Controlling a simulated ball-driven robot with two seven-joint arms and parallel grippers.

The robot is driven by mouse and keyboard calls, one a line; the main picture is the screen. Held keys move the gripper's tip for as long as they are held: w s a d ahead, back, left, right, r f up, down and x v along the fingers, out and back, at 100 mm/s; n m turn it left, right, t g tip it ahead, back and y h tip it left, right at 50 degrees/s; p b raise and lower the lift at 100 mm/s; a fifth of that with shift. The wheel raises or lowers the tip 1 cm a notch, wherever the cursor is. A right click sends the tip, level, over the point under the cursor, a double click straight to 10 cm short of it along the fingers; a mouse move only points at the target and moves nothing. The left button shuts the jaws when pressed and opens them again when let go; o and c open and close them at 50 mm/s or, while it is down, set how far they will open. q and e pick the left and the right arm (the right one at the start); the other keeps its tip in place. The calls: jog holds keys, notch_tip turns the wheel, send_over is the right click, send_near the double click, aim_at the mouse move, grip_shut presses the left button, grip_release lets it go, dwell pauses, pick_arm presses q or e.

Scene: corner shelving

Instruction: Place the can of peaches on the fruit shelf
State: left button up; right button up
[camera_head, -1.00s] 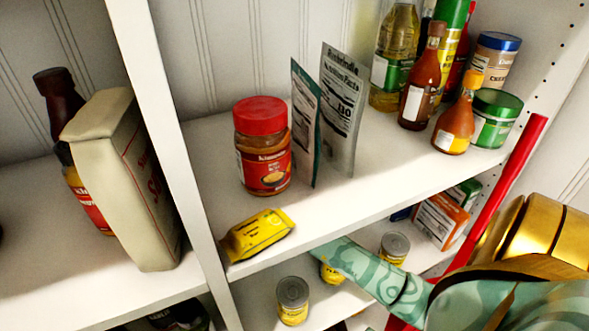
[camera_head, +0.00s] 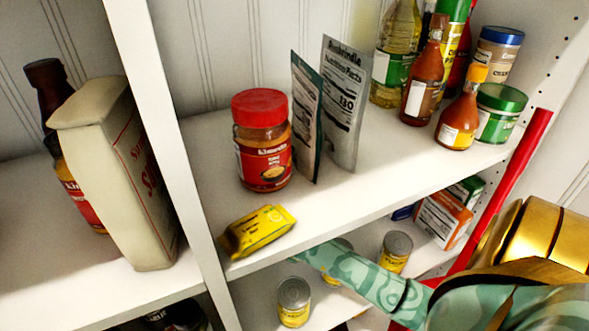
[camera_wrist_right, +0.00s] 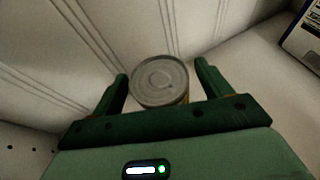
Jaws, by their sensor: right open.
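In the wrist view a can with a grey metal lid (camera_wrist_right: 160,80) stands between the two green fingers of my right gripper (camera_wrist_right: 161,70), which is open. Its label is mostly hidden, so I cannot tell its contents. In the head view my right arm reaches in from the right to the lower shelf; its fingers are hidden there. Yellow-labelled cans stand on that shelf: one at front left (camera_head: 293,301), one at right (camera_head: 395,251), and one partly covered by my arm (camera_head: 331,278). Their labels are too small to read. My left gripper is not in view.
The upper shelf (camera_head: 330,208) holds a peanut butter jar (camera_head: 262,142), pouches (camera_head: 345,103), bottles and a yellow packet (camera_head: 257,231). Its front edge lies close above my arm. Boxes (camera_head: 443,219) stand right on the lower shelf. A white divider (camera_head: 172,140) stands left.

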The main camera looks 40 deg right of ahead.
jog(key=shift+r, duration=0.1)
jog(key=shift+s+a+r, duration=0.15)
jog(key=shift+s+a, duration=0.05)
jog(key=p+v, duration=0.3)
jog(key=v, duration=0.8)
jog(key=shift+s, duration=0.15)
jog(key=shift+a, duration=0.15)
